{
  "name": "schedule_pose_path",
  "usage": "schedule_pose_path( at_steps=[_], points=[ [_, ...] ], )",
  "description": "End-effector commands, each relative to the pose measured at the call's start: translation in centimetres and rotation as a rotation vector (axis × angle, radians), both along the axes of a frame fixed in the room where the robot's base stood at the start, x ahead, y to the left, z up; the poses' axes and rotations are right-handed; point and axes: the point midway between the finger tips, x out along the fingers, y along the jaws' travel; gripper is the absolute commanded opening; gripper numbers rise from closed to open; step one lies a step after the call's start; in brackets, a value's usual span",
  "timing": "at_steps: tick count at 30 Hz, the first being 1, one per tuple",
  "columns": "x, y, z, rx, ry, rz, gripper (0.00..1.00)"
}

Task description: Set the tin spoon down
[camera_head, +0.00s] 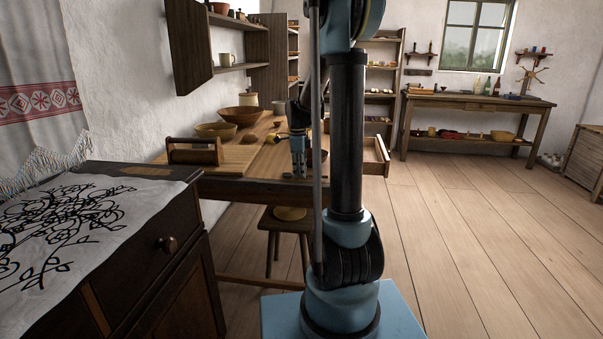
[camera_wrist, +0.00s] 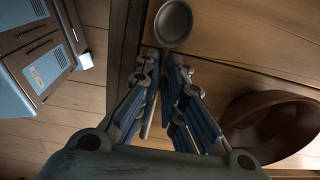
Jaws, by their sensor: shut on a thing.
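The tin spoon (camera_wrist: 174,24) shows in the wrist view as a round grey bowl just beyond my fingertips. Its handle runs back between the fingers and is mostly hidden there. My gripper (camera_wrist: 165,72) is shut on the spoon. In the head view my gripper (camera_head: 299,170) points down at the front part of the wooden table (camera_head: 255,184). I cannot make out the spoon clearly in the head view. The wrist view shows the spoon over the tabletop, close to the table's edge; I cannot tell whether it touches the wood.
A brown bowl (camera_wrist: 237,105) stands right of my gripper in the wrist view. A wooden carrier (camera_head: 193,152) and wooden bowls (camera_head: 240,116) stand on the table. An open drawer (camera_head: 376,160) juts out at right. A stool (camera_head: 284,226) stands before the table.

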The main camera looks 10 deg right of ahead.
Motion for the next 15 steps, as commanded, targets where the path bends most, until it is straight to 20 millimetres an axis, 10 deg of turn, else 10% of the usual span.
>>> schedule_pose_path(
  at_steps=[5,8,15],
  points=[
    [0.01,0.01,-0.15,0.000,0.000,0.000,0.00],
    [0.01,0.01,-0.13,0.000,0.000,0.000,0.29],
    [0.02,0.04,-0.12,0.000,0.000,0.001,0.29]
  ],
)
